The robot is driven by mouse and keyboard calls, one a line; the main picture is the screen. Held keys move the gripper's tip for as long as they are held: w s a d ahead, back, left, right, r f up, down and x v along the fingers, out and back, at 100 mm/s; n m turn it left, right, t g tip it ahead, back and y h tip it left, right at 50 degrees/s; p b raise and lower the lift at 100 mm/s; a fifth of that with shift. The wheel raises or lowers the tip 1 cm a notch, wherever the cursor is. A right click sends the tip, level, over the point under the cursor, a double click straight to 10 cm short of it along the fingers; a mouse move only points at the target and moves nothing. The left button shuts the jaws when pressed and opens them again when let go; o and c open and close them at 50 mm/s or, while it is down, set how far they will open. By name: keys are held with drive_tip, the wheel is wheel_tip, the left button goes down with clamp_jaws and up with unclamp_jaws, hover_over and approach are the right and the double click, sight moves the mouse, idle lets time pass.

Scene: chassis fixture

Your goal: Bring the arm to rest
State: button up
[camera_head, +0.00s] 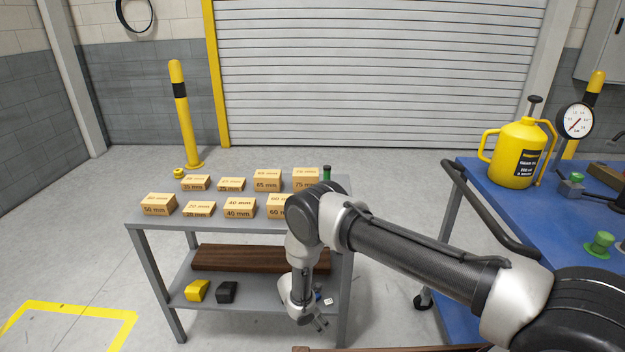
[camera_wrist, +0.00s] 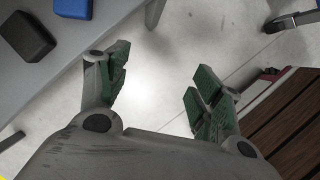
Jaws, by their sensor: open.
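My gripper (camera_head: 319,324) hangs at the end of my bent arm, in front of the grey two-shelf table (camera_head: 146,219) in the head view. In the wrist view my gripper (camera_wrist: 158,98) has its two green-padded fingers spread wide apart. Only bare grey floor shows between them, so it is open and empty. My forearm crosses the head view from the lower right and hides part of the table's right side.
Several labelled wooden blocks (camera_head: 239,208) stand on the table top. The lower shelf bears a dark board (camera_head: 225,258), a yellow piece (camera_head: 197,291) and a black piece (camera_head: 226,292). A blue cart (camera_head: 475,175) with a yellow can (camera_head: 517,152) stands right. Open floor lies between.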

drive_tip(key=s+d+m+h, duration=0.1)
drive_tip(key=s+d+m, duration=0.15)
drive_tip(key=d, duration=0.25)
drive_tip(key=s+d+r+m+g, duration=0.15)
drive_tip(key=d+r+m, duration=0.3)
drive_tip(key=r, duration=0.95)
drive_tip(key=s+d+r+m+g, duration=0.15)
drive_tip(key=d+r+m, duration=0.35)
drive_tip(key=r, duration=0.9)
drive_tip(key=s+d+r+m+g, duration=0.1)
drive_tip(key=d+r+m+g, duration=0.15)
drive_tip(key=d+r, duration=0.75)
drive_tip(key=s+d+r+m+t+y, duration=0.1)
drive_tip(key=s+d+r+m+t, duration=0.1)
drive_tip(key=s+r, duration=0.5)
drive_tip(key=s+d+r+m+t+y, duration=0.2)
drive_tip(key=s+d+r+m, duration=0.3)
drive_tip(key=r, duration=1)
drive_tip(key=s+d+r+m+t+y, duration=0.1)
drive_tip(key=s+d+r+m+t, duration=0.2)
drive_tip(key=s+r, duration=0.5)
wheel_tip(320, 180, up, 3)
drive_tip(key=shift+s+d+m+t+y, duration=0.25)
drive_tip(key=shift+s+m+t+y, duration=0.05)
drive_tip(key=shift+s+m+t, duration=0.1)
